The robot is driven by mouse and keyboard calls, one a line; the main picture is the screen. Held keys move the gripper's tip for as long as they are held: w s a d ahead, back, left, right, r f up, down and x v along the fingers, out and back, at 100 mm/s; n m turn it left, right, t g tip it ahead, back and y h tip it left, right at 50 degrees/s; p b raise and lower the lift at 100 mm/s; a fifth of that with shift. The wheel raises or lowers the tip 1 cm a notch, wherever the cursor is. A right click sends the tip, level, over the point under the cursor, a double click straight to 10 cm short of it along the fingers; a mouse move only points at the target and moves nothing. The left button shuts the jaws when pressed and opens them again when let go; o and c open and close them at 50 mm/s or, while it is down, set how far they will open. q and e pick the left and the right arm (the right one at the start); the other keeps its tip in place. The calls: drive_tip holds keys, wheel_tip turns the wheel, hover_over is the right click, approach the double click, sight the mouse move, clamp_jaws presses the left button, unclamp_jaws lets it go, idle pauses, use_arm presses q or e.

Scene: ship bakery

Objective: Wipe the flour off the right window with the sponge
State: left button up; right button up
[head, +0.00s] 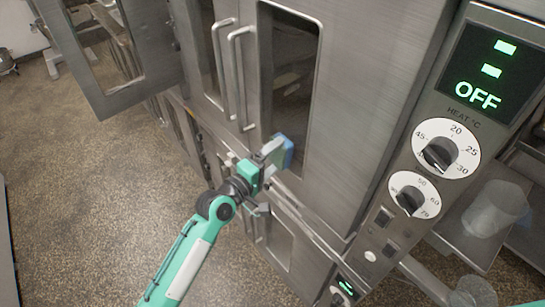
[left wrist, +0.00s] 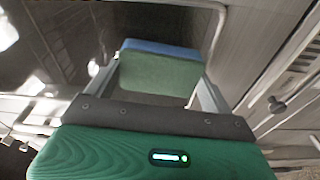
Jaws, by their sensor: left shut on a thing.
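My left gripper (head: 272,152) is shut on the sponge (head: 285,151), which looks blue in the head view. In the left wrist view the sponge (left wrist: 160,72) shows a green body with a blue far edge, held between the two fingers. The right window (head: 292,75) is a tall dark pane in a steel oven door. The sponge is at the lower part of this window; I cannot tell whether it touches the glass. Pale patches show on the pane around its middle; I cannot tell flour from reflection. My right gripper is out of view.
Vertical door handles (head: 241,75) stand out left of the right window. A control panel (head: 440,150) with two dials and an OFF display is on the right. An open door (head: 118,98) juts out at upper left. The speckled floor (head: 80,190) at left is clear.

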use_arm(q)
drive_tip(key=shift+w+a+v, duration=0.15)
drive_tip(key=shift+v, duration=1.3)
drive_tip(key=shift+w+a+v, duration=0.15)
drive_tip(key=shift+a+v, duration=0.05)
drive_tip(key=shift+v, duration=1.3)
drive_tip(key=shift+p+v, duration=0.3)
drive_tip(key=shift+v, duration=1.15)
drive_tip(key=shift+w+a, duration=0.1)
drive_tip(key=shift+a, duration=0.1)
